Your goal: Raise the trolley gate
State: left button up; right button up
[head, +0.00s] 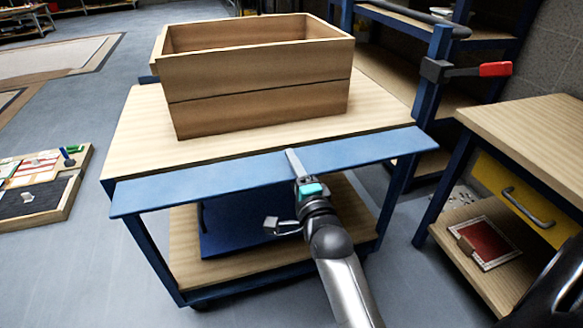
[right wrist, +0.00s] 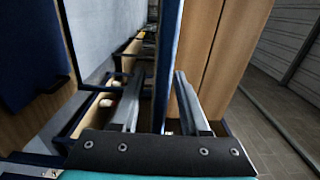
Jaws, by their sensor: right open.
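The trolley (head: 130,140) stands in front of me with a wooden top and blue frame. Its gate (head: 190,185) is a long blue panel that sticks out along the near edge of the top, lying roughly flat. My right gripper (head: 282,188) is at the gate's outer edge, right of its middle. It is open, with one finger above the panel and the other below. In the right wrist view the blue panel (right wrist: 168,50) stands edge-on between the two open fingers (right wrist: 160,78). I cannot tell whether either finger touches it. My left gripper is not in view.
A wooden crate (head: 250,85) sits on the trolley top behind the gate. A blue object (head: 235,235) is on the lower shelf. To the right stand a rack with a red-handled clamp (head: 470,70) and a bench (head: 535,120) with a yellow drawer.

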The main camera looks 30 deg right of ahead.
jog(key=shift+w, duration=0.15)
grip_shut()
dwell(0.4)
dwell(1.1)
